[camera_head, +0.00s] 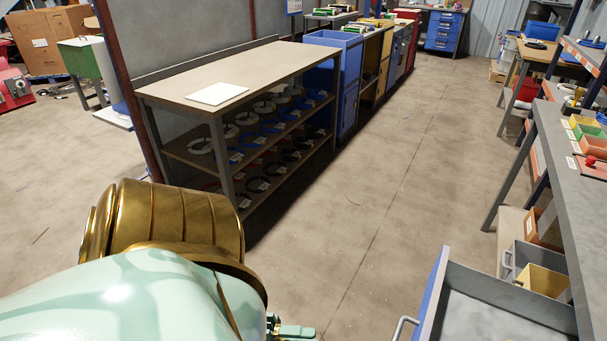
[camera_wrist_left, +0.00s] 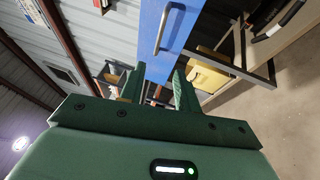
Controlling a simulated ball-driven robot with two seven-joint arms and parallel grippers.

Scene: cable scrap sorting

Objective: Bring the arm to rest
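My left arm, gold and mint green, fills the lower left of the head view. Part of my left gripper (camera_head: 290,330) shows at the bottom edge. In the left wrist view its two green fingers (camera_wrist_left: 158,78) stand apart with nothing held between them. A blue drawer front (camera_wrist_left: 168,30) with a metal handle lies beyond the fingertips, apart from them as far as I can tell. The same pulled-out drawer (camera_head: 490,310), grey inside, is at the lower right of the head view. My right gripper is in neither view.
A grey-topped bench (camera_head: 578,165) with small coloured bins runs along the right. A shelf bench (camera_head: 255,68) with a white sheet (camera_head: 217,94) and cable coils stands at the back left. A yellow bin (camera_head: 543,281) sits beside the drawer. The middle floor is clear.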

